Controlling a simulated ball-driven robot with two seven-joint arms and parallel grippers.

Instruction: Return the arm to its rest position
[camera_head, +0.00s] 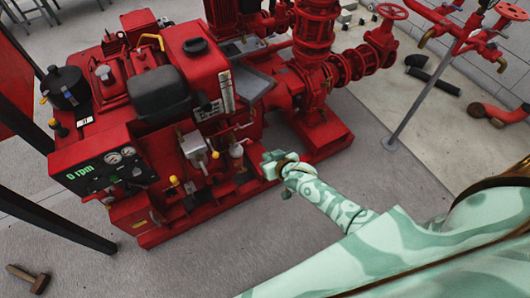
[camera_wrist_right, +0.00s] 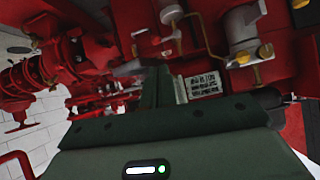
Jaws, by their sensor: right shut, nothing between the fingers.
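My right arm, pale green with a mottled pattern, comes in from the lower right of the head view. It reaches toward the red fire pumpset (camera_head: 170,120). My right gripper (camera_head: 268,165) is shut and empty, in front of the pumpset's right front part. In the head view it overlaps the red base, and I cannot tell how wide the gap is. In the right wrist view the dark green gripper (camera_wrist_right: 158,75) points at red pump parts. My left gripper is not in view.
The pumpset's control panel (camera_head: 115,170) reads "0 rpm". A red pipe column (camera_head: 315,50) and valve handwheel (camera_head: 393,11) stand behind. A grey post (camera_head: 425,95) rises at the right. A hammer (camera_head: 28,278) lies on the floor at lower left. Grey floor (camera_head: 240,250) in front is clear.

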